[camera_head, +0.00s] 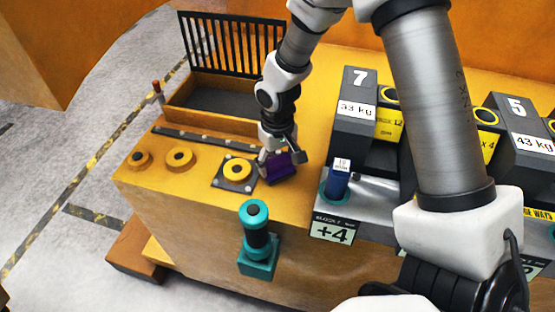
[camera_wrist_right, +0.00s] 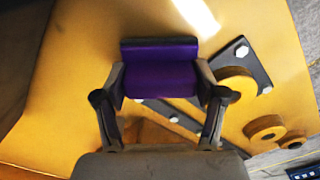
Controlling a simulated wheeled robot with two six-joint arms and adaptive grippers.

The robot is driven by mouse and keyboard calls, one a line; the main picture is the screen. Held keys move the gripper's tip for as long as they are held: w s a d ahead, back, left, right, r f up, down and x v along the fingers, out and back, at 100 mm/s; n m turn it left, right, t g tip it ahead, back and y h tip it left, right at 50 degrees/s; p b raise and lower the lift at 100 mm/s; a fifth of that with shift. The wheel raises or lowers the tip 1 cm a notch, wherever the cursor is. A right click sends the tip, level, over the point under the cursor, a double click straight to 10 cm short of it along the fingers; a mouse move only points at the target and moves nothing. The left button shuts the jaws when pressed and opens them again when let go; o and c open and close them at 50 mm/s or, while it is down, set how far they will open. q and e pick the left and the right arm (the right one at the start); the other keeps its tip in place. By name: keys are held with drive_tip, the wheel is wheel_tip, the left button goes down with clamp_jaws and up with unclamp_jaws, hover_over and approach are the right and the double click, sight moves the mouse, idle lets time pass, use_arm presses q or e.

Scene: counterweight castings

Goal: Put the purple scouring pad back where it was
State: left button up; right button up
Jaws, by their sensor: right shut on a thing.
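The purple scouring pad (camera_head: 280,170) is a small block with a darker strip along one side. My right gripper (camera_head: 281,158) is shut on it, low over the orange-yellow bench top, just right of a dark plate with a yellow knob (camera_head: 238,170). In the right wrist view the pad (camera_wrist_right: 160,75) sits between the two fingertips of the gripper (camera_wrist_right: 160,85). I cannot tell whether the pad touches the bench. My left gripper is not in view.
Yellow round knobs (camera_head: 180,157) stand to the left. A tray with a black slatted back (camera_head: 235,45) is behind. A teal fitting (camera_head: 257,241) is at the front edge. Weight blocks (camera_head: 356,105) and a blue cylinder (camera_head: 338,182) stand right. Some bench between is bare.

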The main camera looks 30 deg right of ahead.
sight(277, 159)
drive_tip(key=shift+f, duration=0.1)
drive_tip(key=o, duration=1)
wheel_tip(277, 159, up, 12)
drive_tip(key=shift+r+b, duration=0.15)
drive_tip(key=shift+b, duration=0.4)
